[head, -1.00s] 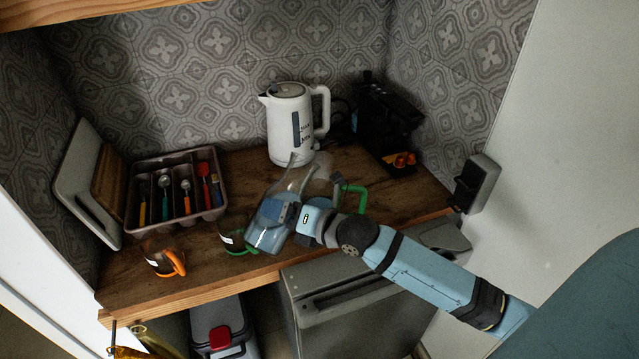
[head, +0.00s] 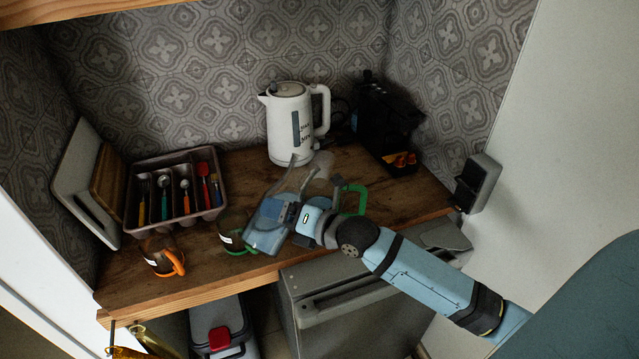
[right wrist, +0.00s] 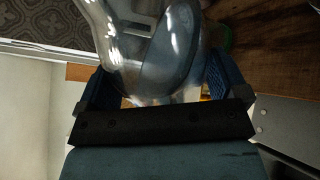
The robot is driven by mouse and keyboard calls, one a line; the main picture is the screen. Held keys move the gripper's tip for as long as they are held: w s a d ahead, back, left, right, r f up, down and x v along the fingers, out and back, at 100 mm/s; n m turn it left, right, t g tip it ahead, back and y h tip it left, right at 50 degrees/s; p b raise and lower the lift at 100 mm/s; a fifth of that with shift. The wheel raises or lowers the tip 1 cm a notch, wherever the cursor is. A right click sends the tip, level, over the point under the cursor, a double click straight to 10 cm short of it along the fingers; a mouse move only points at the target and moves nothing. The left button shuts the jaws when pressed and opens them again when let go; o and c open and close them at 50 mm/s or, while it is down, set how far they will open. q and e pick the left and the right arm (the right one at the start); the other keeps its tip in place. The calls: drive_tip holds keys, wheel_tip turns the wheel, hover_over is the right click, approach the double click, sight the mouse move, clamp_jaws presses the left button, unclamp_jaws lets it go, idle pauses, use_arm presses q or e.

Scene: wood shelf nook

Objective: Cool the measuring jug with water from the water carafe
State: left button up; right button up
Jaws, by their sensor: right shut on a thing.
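The water carafe (head: 268,226) is clear glass with bluish water in its lower part. My right gripper (head: 284,213) is shut on it, over the front part of the counter. Its neck leans to the upper right in the head view. In the right wrist view the carafe (right wrist: 150,45) lies between the two fingers of the gripper (right wrist: 155,88). A clear jug with a green handle (head: 353,199), likely the measuring jug, stands just behind and right of the carafe, partly hidden by the carafe and my gripper. My left gripper is not in view.
Left of the carafe stand a green-handled cup (head: 232,232) and an orange-handled cup (head: 160,256). Behind are a cutlery tray (head: 150,167), a white kettle (head: 288,128) and a black coffee machine (head: 385,125). The counter (head: 410,190) is bare at the right.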

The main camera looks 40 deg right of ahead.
drive_tip(key=shift+a+f+m+b, duration=0.15)
drive_tip(key=shift+f+m+b, duration=0.25)
drive_tip(key=shift+f+b, duration=0.2)
idle(0.6)
drive_tip(key=shift+f+m+b, duration=0.3)
drive_tip(key=shift+f+b, duration=0.2)
drive_tip(key=shift+b, duration=0.05)
idle(0.4)
drive_tip(key=shift+s+a+r+m+y+p, duration=0.15)
drive_tip(key=shift+r+m+y+p, duration=0.25)
drive_tip(key=shift+r+m+p, duration=0.45)
idle(1.7)
drive_tip(key=shift+w+d+r+m, duration=0.25)
drive_tip(key=shift+d+r+m, duration=0.25)
drive_tip(key=shift+r, duration=0.25)
idle(2.0)
